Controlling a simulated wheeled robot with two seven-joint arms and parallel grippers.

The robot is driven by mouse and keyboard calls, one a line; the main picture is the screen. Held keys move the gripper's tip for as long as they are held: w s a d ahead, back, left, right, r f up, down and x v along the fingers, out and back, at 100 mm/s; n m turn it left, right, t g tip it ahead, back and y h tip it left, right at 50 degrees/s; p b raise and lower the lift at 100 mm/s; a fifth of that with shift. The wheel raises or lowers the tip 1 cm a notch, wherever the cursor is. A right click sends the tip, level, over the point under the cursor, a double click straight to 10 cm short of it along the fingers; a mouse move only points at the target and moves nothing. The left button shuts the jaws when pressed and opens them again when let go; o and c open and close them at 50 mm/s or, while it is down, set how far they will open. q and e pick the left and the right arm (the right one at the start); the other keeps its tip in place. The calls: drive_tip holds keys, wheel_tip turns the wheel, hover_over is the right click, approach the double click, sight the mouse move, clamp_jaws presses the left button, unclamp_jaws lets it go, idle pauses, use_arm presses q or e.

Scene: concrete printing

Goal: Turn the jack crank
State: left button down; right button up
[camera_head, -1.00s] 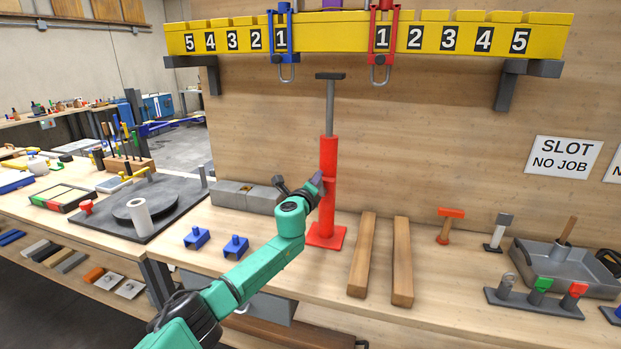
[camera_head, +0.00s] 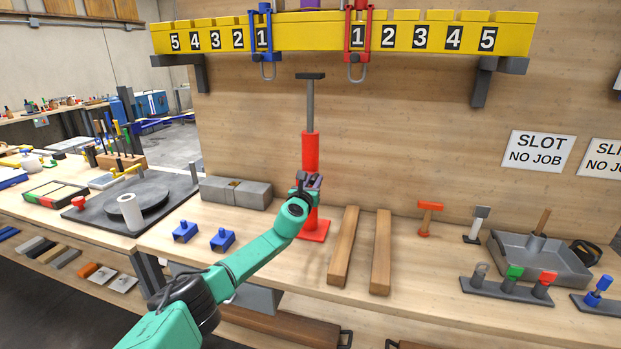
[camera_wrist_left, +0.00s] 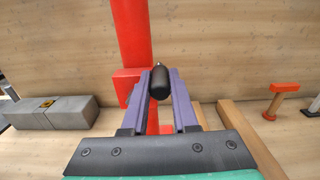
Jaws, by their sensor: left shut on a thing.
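The red jack (camera_head: 311,152) stands upright on the bench on a square base plate, with a grey screw and dark flat top above its body. My left gripper (camera_head: 313,181) is at the middle of the jack body, in front of it. In the left wrist view, the purple fingers of the left gripper (camera_wrist_left: 160,92) are shut on the black crank handle (camera_wrist_left: 160,82). The red jack column (camera_wrist_left: 132,38) rises just behind it. The rest of the crank is mostly hidden by the gripper. My right gripper is not in view.
A yellow numbered beam (camera_head: 420,36) hangs above, with a blue hook (camera_head: 265,45) and a red hook (camera_head: 357,45). Two wooden bars (camera_head: 343,246) lie right of the jack. A grey block (camera_head: 235,192) and blue pieces (camera_head: 222,240) lie left.

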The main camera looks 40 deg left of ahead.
use_arm(q)
wheel_tip(320, 180, down, 8)
drive_tip(key=d+m+b, duration=0.1)
drive_tip(key=d+m, duration=0.1)
drive_tip(key=m, duration=1.2)
drive_tip(key=s+a+f+m+b, duration=0.1)
drive_tip(key=a+m, duration=0.5)
drive_tip(key=m, duration=0.7)
drive_tip(key=shift+s+f+b, duration=0.25)
drive_tip(key=shift+f+b, duration=0.4)
drive_tip(key=shift+f, duration=0.55)
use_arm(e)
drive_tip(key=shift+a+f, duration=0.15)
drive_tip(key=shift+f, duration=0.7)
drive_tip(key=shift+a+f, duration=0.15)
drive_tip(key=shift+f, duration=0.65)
use_arm(q)
drive_tip(key=shift+a+m, duration=0.1)
drive_tip(key=shift+m, duration=0.2)
drive_tip(key=c, duration=0.7)
unclamp_jaws()
drive_tip(key=shift+a, duration=0.1)
